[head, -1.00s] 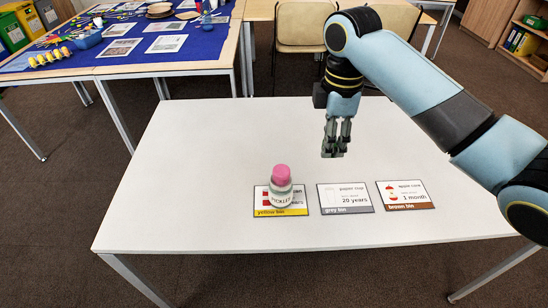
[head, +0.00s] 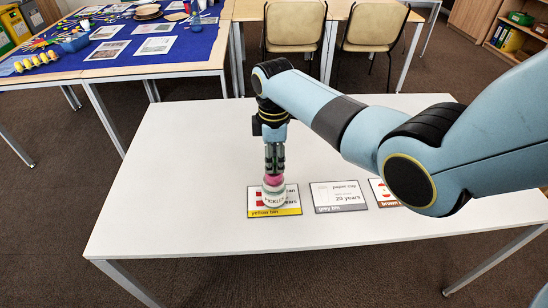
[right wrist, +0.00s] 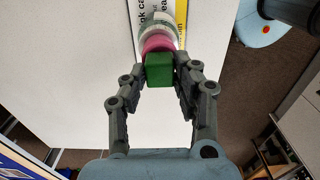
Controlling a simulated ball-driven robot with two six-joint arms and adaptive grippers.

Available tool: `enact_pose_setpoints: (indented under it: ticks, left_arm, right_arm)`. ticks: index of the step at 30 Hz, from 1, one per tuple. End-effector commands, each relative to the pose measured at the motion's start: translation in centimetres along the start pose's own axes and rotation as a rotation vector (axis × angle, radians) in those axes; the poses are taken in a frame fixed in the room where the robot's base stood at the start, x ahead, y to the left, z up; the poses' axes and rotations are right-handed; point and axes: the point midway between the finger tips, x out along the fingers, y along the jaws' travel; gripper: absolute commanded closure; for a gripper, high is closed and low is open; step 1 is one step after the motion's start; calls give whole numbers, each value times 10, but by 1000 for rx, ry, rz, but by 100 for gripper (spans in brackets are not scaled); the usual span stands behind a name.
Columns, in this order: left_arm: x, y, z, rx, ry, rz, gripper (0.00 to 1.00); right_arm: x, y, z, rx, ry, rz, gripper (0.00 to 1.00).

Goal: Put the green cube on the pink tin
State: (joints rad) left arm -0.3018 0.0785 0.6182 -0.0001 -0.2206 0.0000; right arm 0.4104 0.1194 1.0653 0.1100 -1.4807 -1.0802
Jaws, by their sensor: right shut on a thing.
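My right gripper (head: 274,168) points down directly over the pink tin (head: 273,181) in the head view. The pink tin stands on top of a white labelled tin (head: 274,198), which stands on the yellow bin card. In the right wrist view my right gripper (right wrist: 160,78) is shut on the green cube (right wrist: 160,70), with the pink tin (right wrist: 157,43) just beyond it. The cube is hidden by the fingers in the head view. I cannot tell whether the cube touches the pink tin. My left gripper is not in view.
The yellow bin card (head: 291,205) lies under the stack, with the grey bin card (head: 339,197) and brown bin card (head: 383,193) to its right. The white table (head: 170,190) is otherwise clear. Chairs and a blue-covered table stand behind.

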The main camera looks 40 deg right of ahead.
Motion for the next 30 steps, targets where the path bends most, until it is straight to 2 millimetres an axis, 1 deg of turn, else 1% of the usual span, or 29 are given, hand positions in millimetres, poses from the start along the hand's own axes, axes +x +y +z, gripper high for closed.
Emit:
enact_pose_setpoints:
  ticks: [7, 8, 12, 13, 20, 23, 26, 30]
  left_arm:
    - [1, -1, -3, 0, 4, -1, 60]
    - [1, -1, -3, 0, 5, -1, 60]
    - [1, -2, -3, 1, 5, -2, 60]
    - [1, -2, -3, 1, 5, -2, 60]
    - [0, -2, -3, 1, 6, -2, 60]
    - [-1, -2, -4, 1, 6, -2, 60]
    - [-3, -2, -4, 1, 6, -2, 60]
    - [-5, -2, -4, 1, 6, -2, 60]
  right_arm:
    - [2, 0, 0, 0, 0, 0, 97]
    - [1, 0, 0, 0, 0, 1, 69]
    - [1, 0, 0, 0, 0, 1, 50]
    - [1, 0, 0, 0, 0, 1, 48]
    - [1, 0, 0, 0, 0, 1, 48]
    - [-4, 0, 0, 0, 1, 2, 48]
    - [-18, 1, 0, 1, 1, 4, 48]
    - [-48, 2, 0, 1, 2, 5, 48]
